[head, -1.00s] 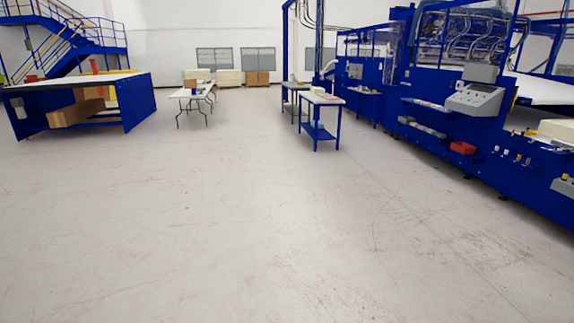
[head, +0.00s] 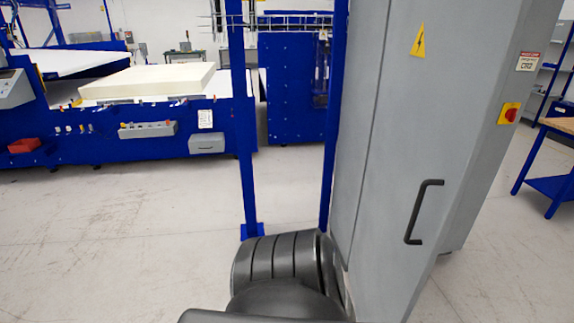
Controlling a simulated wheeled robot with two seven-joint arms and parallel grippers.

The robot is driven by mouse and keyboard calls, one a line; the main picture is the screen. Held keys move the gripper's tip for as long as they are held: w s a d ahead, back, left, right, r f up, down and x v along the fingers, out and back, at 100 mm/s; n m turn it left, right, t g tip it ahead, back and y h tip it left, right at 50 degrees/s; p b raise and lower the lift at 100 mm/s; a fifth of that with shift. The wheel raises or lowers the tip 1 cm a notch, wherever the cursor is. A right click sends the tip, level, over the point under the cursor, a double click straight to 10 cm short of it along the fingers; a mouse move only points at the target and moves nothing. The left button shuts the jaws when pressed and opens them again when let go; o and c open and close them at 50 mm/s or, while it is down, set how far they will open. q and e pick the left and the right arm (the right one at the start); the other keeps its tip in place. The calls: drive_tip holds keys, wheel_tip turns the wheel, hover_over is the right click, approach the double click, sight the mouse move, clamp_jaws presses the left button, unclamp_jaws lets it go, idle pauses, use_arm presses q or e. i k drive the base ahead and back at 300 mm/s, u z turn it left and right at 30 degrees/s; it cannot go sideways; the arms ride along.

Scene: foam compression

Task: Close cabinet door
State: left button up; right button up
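A tall grey cabinet (head: 484,175) stands close on the right in the head view, with its top and bottom cut off by the frame. Its door (head: 405,130) carries a black bar handle (head: 423,212) and a yellow lightning warning sign (head: 418,40). A long seam runs down left of the sign. I cannot tell how far the door stands open. A dark grey link of my arm fills the bottom centre, in front of the cabinet's lower left edge. Neither gripper shows.
A red rotary switch (head: 510,113) sits on the cabinet's right face. Blue posts (head: 246,150) stand just left of the cabinet. A blue machine (head: 100,135) bearing a foam block (head: 150,82) is at left. A wood-topped table (head: 560,126) stands at right. Floor at lower left is clear.

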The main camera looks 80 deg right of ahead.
sight(447, 63)
drive_tip(key=z, duration=3.55)
drive_tip(key=i, duration=1)
drive_tip(key=z, duration=2.35)
drive_tip(key=k, duration=1.25)
drive_tip(key=u, duration=1.4)
